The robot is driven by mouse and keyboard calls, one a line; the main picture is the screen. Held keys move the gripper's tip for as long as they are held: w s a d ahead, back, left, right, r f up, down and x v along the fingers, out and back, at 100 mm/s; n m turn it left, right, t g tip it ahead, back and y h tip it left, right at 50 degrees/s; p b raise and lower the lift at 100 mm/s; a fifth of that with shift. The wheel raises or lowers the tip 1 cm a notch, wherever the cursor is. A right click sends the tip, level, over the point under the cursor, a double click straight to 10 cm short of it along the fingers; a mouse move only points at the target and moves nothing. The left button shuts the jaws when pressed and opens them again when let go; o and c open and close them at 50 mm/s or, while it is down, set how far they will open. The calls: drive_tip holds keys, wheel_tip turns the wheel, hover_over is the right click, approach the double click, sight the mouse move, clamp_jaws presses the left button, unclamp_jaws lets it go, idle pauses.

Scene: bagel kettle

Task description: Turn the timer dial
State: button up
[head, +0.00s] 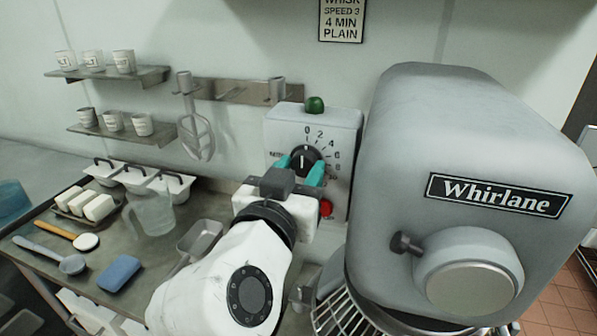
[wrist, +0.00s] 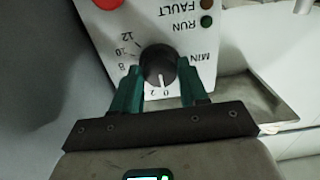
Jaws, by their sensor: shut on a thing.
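The timer dial (head: 306,157) is a round black knob with a white pointer mark, on a pale wall-mounted control box (head: 343,125). Numbers run around it from 0 upward. The mark points at or near 0. My gripper (head: 300,169) has its two teal fingers on either side of the dial, shut on it. In the wrist view the dial (wrist: 158,61) shows upside down between the fingertips of my gripper (wrist: 160,82), with its mark by the 0. A sign (head: 342,20) above reads "speed 3, 4 min, plain".
A large grey mixer (head: 465,150) labelled Whirlane stands close on the right. A red button (head: 325,208) is low on the box, and a green piece (head: 314,104) is on top.

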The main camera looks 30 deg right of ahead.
drive_tip(key=shift+f+b, duration=0.1)
drive_tip(key=shift+b, duration=0.25)
drive_tip(key=b, duration=0.1)
drive_tip(key=m+b, duration=0.1)
drive_tip(key=b, duration=0.1)
drive_tip(key=shift+f+m, duration=0.25)
drive_tip(key=shift+m, duration=0.05)
drive_tip(key=m+b, duration=0.2)
drive_tip(key=b, duration=0.3)
drive_tip(key=m+b, duration=0.3)
drive_tip(key=b, duration=0.2)
drive_tip(key=shift+m, duration=0.3)
drive_tip(key=shift+r+m+b, duration=0.3)
drive_tip(key=shift+m+b, duration=0.7)
drive_tip(key=shift+b, duration=0.25)
drive_tip(key=o, duration=1.1)
drive_tip(key=shift+c, duration=0.2)
